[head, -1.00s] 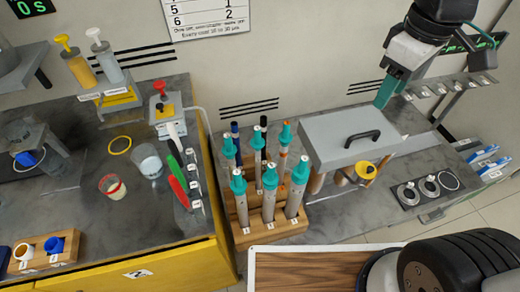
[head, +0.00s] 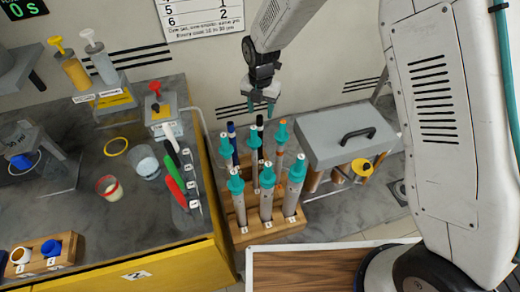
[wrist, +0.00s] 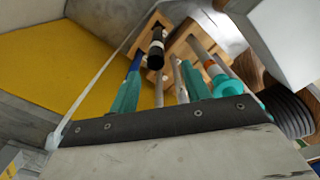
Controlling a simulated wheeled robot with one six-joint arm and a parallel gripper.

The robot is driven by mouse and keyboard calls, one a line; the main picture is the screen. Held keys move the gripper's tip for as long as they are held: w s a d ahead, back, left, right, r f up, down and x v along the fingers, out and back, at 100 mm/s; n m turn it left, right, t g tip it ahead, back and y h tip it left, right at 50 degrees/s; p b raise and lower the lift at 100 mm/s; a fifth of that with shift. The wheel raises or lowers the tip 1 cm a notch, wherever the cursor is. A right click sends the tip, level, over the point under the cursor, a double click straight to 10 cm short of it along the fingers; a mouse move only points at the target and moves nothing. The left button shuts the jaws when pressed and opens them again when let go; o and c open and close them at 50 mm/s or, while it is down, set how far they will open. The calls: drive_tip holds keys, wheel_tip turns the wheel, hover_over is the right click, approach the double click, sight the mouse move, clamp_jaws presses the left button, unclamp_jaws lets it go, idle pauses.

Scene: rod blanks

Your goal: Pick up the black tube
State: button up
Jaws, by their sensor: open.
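The black tube (head: 260,126) stands upright in the back row of the wooden rack, partly hidden behind teal-capped tubes in the head view. In the wrist view the black tube (wrist: 156,50) shows its dark end with a pale band, between the fingertips in the picture. The tube's end looks a little beyond the fingertips; I see no contact.
A blue tube (head: 234,140) stands left of the black one. A grey box with a handle (head: 345,140) stands close on the right. The wall is behind.

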sight(260, 123)
drive_tip(key=f, duration=0.5)
drive_tip(key=w+f, duration=0.1)
drive_tip(key=f, duration=0.1)
drive_tip(key=shift+a+f, duration=0.15)
drive_tip(key=shift+f, duration=0.1)
drive_tip(key=shift+s, duration=0.1)
clamp_jaws()
